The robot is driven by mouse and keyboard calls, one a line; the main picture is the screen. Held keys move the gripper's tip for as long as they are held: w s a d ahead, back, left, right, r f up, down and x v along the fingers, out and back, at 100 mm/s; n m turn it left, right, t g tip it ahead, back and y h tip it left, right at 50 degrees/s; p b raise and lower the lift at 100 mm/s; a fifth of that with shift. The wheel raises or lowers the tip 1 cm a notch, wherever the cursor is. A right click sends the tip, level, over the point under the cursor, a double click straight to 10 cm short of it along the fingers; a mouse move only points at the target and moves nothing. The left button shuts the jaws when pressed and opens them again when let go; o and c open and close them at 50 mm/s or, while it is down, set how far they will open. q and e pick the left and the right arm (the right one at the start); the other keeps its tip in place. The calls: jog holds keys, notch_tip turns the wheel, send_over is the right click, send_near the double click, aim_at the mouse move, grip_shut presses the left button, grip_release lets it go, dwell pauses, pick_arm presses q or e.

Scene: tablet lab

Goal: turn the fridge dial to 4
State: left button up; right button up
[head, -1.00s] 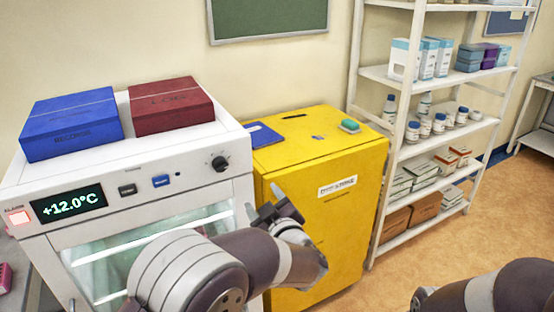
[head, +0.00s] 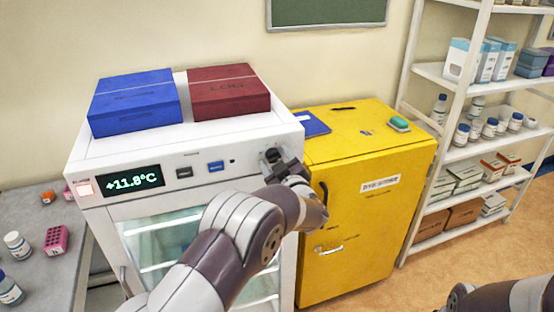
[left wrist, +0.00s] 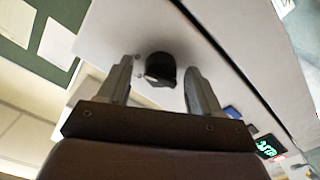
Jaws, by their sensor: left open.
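The white fridge (head: 128,205) stands at the left with a glass door, and its display (head: 134,183) reads +11.8°C. Its black dial (head: 271,156) is at the right end of the front panel, partly hidden by my gripper in the head view. My left gripper (head: 284,166) is open in front of the dial. In the left wrist view the dial (left wrist: 160,67) sits between the two fingertips (left wrist: 160,80), with a gap on each side. The numbers around the dial cannot be read. My right gripper is out of view; only part of that arm shows at the lower right.
A blue box (head: 135,103) and a dark red box (head: 228,92) lie on the fridge top. A yellow cabinet (head: 365,210) stands close on the right, with a white shelf rack (head: 415,127) beyond. A grey bench (head: 38,215) holds bottles at the left.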

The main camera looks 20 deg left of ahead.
pick_arm(q)
jog(key=shift+d, duration=0.1)
jog(key=shift+c, duration=0.8)
jog(key=c, duration=0.9)
jog(key=shift+f+b, duration=0.1)
jog(key=shift+b, duration=0.45)
jog(key=n+b, duration=0.3)
jog(key=b, duration=0.2)
jog(key=n+b, duration=0.4)
jog(key=b, duration=0.2)
jog(key=shift+f+n, duration=0.2)
jog(key=shift+n, duration=0.1)
jog(key=n+b, duration=0.8)
jog(key=b, duration=0.2)
jog(key=shift+r, duration=0.1)
jog(key=shift+r+n+b, duration=0.15)
jog(key=shift+n+b, duration=1.55)
jog(key=shift+n, duration=0.4)
